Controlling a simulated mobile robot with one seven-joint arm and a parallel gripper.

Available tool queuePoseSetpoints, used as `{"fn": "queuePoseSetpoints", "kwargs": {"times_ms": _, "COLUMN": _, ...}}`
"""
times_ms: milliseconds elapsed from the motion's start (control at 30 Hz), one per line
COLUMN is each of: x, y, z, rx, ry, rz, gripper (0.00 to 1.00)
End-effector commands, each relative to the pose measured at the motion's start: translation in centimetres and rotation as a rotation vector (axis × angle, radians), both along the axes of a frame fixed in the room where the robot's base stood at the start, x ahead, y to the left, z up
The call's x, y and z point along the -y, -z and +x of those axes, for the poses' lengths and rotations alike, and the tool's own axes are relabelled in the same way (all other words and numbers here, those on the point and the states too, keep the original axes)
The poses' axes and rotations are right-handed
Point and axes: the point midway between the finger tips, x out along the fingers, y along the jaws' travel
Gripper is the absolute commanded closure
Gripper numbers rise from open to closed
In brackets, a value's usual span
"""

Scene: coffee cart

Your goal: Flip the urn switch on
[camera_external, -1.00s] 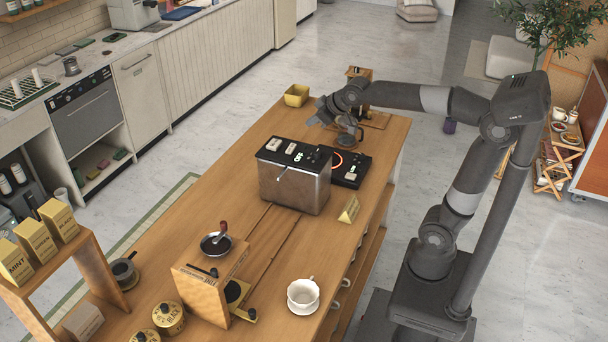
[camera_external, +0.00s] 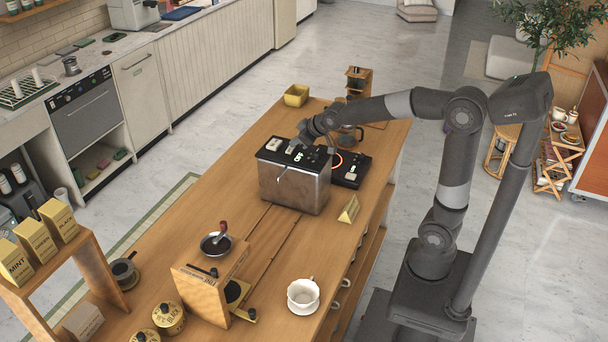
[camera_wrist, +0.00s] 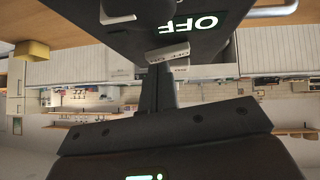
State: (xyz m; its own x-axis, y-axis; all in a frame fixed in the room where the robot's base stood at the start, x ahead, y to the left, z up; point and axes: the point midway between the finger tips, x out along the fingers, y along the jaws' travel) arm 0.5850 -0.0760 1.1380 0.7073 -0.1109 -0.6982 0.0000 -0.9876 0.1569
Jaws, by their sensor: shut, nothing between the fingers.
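The urn (camera_external: 293,187) is a metal box with a black top panel on the wooden cart. A white switch (camera_external: 273,144) sits on the left of its top, with lit label marks beside the gripper. In the wrist view the black panel (camera_wrist: 150,35) fills the top, with a lit OFF label (camera_wrist: 197,22) and a pale switch block (camera_wrist: 118,12). My gripper (camera_external: 300,143) is over the far edge of the urn's top. Its closed fingertips (camera_wrist: 167,53) show close to the panel by the OFF label. Contact with a switch cannot be told.
A hot plate with a glowing red ring (camera_external: 337,160) is right of the urn. A yellow box (camera_external: 296,95) and a wooden stand (camera_external: 359,80) are at the cart's far end. A sign (camera_external: 349,209) and white cup (camera_external: 303,294) are nearer.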

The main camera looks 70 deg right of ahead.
Motion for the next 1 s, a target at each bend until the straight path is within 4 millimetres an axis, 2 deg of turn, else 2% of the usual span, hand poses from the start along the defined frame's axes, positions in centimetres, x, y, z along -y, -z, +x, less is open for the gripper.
{"fn": "queuePoseSetpoints", "kwargs": {"times_ms": 567, "x": 0.3, "y": 0.6, "z": 0.0, "rx": -0.003, "ry": 0.0, "rz": 0.001, "gripper": 1.0}}
{"fn": "queuePoseSetpoints", "kwargs": {"times_ms": 1000, "x": -1.4, "y": 0.5, "z": -0.1, "rx": -0.006, "ry": -0.003, "rz": 0.002, "gripper": 1.0}}
